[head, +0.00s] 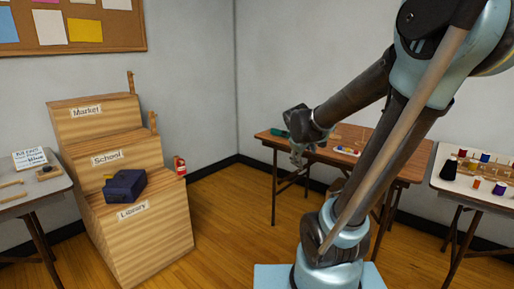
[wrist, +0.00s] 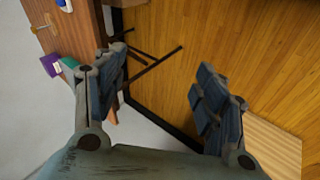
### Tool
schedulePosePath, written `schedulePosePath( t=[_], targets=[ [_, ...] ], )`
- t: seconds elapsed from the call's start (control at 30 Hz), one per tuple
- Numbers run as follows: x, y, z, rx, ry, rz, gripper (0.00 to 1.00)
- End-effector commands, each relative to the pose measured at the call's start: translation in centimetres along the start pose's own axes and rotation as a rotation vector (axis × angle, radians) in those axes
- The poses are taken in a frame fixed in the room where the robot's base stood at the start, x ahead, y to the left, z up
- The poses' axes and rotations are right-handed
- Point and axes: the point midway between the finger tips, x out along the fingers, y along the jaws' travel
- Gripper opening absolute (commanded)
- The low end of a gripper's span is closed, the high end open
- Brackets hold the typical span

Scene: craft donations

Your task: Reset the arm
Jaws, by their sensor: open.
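My arm stands at the right of the head view and reaches left and down over the room. My gripper (head: 298,150) hangs in front of the brown table (head: 264,135). In the wrist view my gripper (wrist: 160,95) has its two fingers wide apart. Nothing is between them; wooden floor and black table legs show behind.
At left is a stepped wooden stand (head: 165,235) labelled Market, School and Library, with a dark blue box (head: 125,187) on it. A grey table (head: 22,203) is at far left. A white table (head: 450,185) with spools is at right. Floor between is open.

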Motion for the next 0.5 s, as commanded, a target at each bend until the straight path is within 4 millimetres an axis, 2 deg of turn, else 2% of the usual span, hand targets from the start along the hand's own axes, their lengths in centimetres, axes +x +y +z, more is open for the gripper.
schedulePosePath(
  t=[0.03,0.2,0.5],
  targets=[
    [-0.5,-0.8,1.7,0.047,-0.017,-0.024,0.65],
    [-2.0,-3.9,6.2,0.21,-0.073,-0.111,0.65],
    [-4.4,-10.4,13.1,0.488,-0.18,-0.259,0.65]
  ],
)
